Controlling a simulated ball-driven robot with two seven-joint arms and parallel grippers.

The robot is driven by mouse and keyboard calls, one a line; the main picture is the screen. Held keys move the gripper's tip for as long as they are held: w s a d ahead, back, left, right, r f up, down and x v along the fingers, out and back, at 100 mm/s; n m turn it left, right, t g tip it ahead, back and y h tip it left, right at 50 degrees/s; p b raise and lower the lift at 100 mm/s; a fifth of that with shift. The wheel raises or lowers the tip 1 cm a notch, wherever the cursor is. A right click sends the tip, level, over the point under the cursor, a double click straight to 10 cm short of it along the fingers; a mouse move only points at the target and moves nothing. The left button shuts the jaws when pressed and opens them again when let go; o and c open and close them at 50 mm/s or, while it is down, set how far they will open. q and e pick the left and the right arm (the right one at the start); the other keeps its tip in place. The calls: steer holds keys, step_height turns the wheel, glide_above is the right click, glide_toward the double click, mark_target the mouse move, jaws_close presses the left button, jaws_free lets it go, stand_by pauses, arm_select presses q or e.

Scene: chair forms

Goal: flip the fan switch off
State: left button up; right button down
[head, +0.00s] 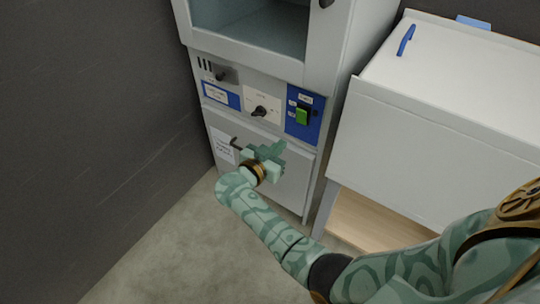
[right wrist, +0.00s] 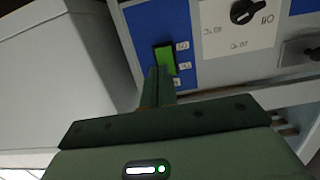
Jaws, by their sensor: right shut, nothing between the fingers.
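A green rocker switch (head: 303,115) sits on a blue plate at the right end of the cabinet's control panel. It also shows in the right wrist view (right wrist: 165,58), where the picture is turned over. The small labels beside it are too blurred to read, so I cannot confirm that it is the fan switch. My right gripper (head: 278,150) is shut and empty, in front of the cabinet and below the green switch in the head view. In the right wrist view its fingertips (right wrist: 158,76) overlap the switch's lower edge; I cannot tell whether they touch. My left gripper is out of view.
A black knob (head: 259,111) on a white plate is left of the green switch. A smaller dark control (head: 221,76) sits farther left. The lower door has a dark handle (head: 236,143).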

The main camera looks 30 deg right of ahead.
steer(key=shift+s+a+f+p, duration=0.1)
steer(key=shift+s+a, duration=0.15)
steer(key=shift+a, duration=0.45)
steer(key=shift+s+a+f+p, duration=0.15)
steer(key=shift+s+a, duration=0.15)
steer(key=shift+a, duration=0.4)
steer(key=shift+s+a+p, duration=0.1)
steer(key=shift+s+a, duration=0.15)
steer(key=shift+a, duration=0.45)
